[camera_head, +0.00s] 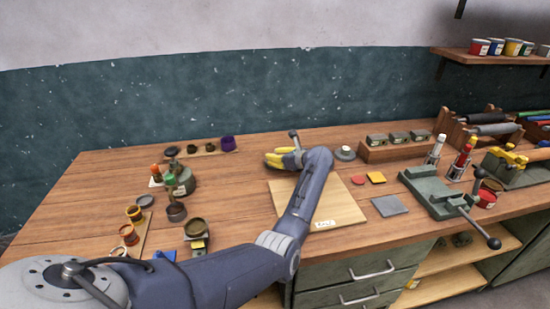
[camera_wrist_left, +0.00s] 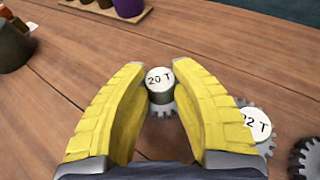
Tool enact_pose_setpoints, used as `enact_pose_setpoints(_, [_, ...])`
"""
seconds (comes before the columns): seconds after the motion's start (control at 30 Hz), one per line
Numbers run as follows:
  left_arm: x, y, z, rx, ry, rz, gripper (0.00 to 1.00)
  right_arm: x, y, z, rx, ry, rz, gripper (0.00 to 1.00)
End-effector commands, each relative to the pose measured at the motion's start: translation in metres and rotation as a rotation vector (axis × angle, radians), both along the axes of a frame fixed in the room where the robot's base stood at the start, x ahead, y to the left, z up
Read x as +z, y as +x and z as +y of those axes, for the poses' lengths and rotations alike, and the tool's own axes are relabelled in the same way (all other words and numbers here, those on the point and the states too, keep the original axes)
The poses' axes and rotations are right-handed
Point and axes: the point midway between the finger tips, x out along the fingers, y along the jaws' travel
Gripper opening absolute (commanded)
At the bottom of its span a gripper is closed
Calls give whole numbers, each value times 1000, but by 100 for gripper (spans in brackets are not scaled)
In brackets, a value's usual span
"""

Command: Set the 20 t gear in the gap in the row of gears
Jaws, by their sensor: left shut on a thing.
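The 20 t gear (camera_wrist_left: 161,112) is grey, with a white-topped round hub marked "20 T". My left gripper (camera_wrist_left: 160,80) is shut on its hub, one yellow finger on each side. A dark gear (camera_wrist_left: 306,158) is at the right edge of the wrist view. I cannot make out the gap. My right gripper is not in view.
A light wooden board (camera_head: 338,203) lies under my forearm. A round grey piece with a pale top (camera_head: 344,153) stands right of my wrist. A wooden block with grey pieces (camera_head: 395,150), a green vise (camera_head: 437,195) and several paint pots (camera_head: 130,235) stand around. Bare bench lies left of the gripper.

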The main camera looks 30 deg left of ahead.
Motion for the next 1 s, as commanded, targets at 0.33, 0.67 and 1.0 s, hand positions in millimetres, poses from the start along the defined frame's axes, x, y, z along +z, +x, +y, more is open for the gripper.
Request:
enact_pose_setpoints(0.33, [0,0,0,-1,2,-2,0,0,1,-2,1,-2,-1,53])
enact_pose_setpoints(0.67, [-3,0,0,0,0,-1,50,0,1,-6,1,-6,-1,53])
enact_pose_setpoints(1.0, [1,0,-4,-1,-2,-2,50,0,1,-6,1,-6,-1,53])
